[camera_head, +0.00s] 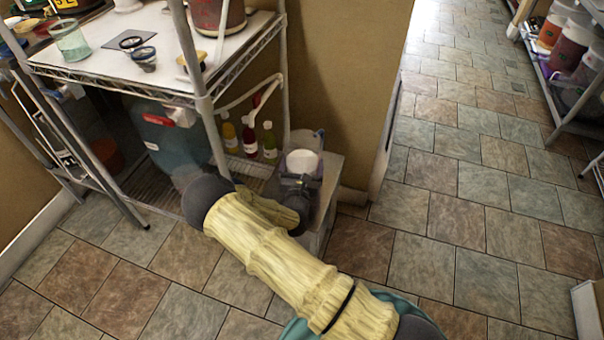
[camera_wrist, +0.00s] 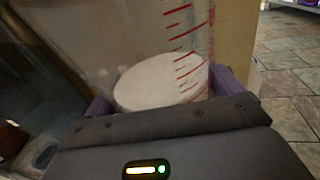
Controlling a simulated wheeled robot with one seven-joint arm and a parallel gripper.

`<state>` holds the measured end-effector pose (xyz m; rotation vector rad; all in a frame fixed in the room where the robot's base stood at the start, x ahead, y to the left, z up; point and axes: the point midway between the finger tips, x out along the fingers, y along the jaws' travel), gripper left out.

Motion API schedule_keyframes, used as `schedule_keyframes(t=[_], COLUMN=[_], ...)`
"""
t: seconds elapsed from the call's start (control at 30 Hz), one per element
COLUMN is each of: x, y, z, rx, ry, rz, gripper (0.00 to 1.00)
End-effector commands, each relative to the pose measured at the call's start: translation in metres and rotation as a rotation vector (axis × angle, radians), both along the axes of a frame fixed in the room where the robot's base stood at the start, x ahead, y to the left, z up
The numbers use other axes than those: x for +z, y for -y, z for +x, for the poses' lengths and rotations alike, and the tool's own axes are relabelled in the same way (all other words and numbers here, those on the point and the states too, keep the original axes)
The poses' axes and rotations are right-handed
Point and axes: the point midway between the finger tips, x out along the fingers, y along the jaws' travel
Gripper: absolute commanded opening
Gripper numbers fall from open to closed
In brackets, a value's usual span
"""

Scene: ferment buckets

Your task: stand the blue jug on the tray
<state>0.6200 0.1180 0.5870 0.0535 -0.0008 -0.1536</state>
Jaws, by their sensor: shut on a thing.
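My gripper (camera_head: 298,186) is at the low grey stand beside the shelf rack. It is shut on a see-through jug with red measuring marks, which fills the middle of the wrist view (camera_wrist: 190,38). I take this for the blue jug; only a bluish edge of it (camera_head: 321,138) shows in the head view. A white round thing (camera_head: 302,161) shows at or through the jug, also in the wrist view (camera_wrist: 155,85). A purple rim (camera_wrist: 101,108), perhaps the tray's, lies around it. My fingers hide the jug's base, so I cannot tell whether it touches anything.
The wire rack (camera_head: 240,55) stands left, with glasses on top. A teal container with a red cap (camera_head: 160,121) and several bottles (camera_head: 249,137) sit on its lower shelf. A tan wall (camera_head: 345,70) is close behind. Tiled floor (camera_head: 450,190) is clear at right.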

Motion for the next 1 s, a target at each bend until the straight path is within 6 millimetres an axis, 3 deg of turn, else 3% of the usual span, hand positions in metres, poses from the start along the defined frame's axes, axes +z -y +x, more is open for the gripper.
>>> schedule_keyframes(t=[0.17,0.4,0.83,0.87,1.0], x=[-0.003,-0.035,-0.039,-0.039,-0.039], y=[0.0,0.0,0.0,0.0,0.0], z=[0.0,0.0,0.0,0.0,0.0], rx=[0.0,0.001,0.0,0.0,0.0], ry=[0.002,0.003,0.003,0.0,0.0], rz=[-0.001,-0.001,0.0,-0.001,-0.001], gripper=[0.49,0.49,0.49,0.98,1.0])
